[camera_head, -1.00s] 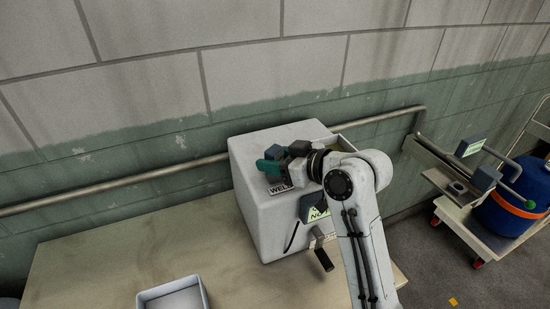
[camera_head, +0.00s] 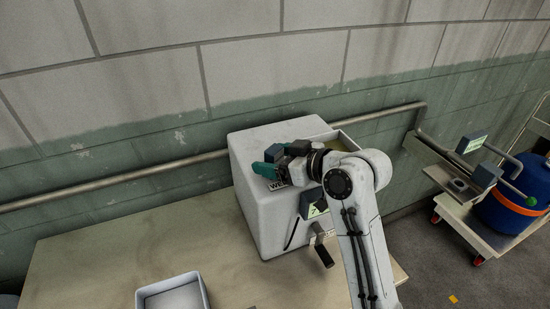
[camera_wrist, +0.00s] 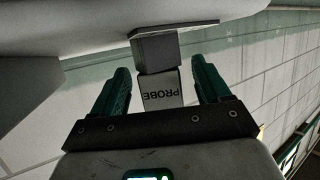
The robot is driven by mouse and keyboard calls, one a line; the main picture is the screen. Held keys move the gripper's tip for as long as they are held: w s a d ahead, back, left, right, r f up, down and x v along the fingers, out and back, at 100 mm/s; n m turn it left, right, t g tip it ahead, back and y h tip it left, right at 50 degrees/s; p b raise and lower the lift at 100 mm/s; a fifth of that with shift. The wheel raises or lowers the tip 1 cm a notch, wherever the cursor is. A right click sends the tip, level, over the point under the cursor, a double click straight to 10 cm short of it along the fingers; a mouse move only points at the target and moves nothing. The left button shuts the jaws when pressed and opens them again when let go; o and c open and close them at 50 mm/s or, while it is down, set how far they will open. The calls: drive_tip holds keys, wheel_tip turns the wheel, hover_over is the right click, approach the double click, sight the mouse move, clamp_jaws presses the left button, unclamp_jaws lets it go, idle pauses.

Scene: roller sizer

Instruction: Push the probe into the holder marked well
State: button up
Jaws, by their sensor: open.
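My gripper (camera_head: 268,162) is at the upper front of the white machine (camera_head: 262,222), over a label reading "WEL" (camera_head: 276,186) that it partly covers. In the wrist view my gripper (camera_wrist: 160,70) is open, with one teal finger on each side of the probe (camera_wrist: 162,92). The probe is a light grey block with "PROBE" upside down, and gaps show between it and both fingers. Its far end meets a darker grey block (camera_wrist: 155,50) on a flat plate, which looks like the holder. I cannot tell how deep the probe sits. The head view does not show the probe clearly.
A crank handle (camera_head: 322,250) and a partly hidden green-white label (camera_head: 317,209) are on the machine's front. A grey tray (camera_head: 172,293) stands on the table (camera_head: 110,250). A cart with a blue drum (camera_head: 512,200) is at the right. A pipe (camera_head: 110,185) runs along the wall.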

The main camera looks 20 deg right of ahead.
drive_tip(key=b+v, duration=0.2)
drive_tip(key=v, duration=0.8)
drive_tip(key=shift+s+d+r, duration=0.15)
drive_tip(key=shift+s+d, duration=0.05)
drive_tip(key=shift+s, duration=0.1)
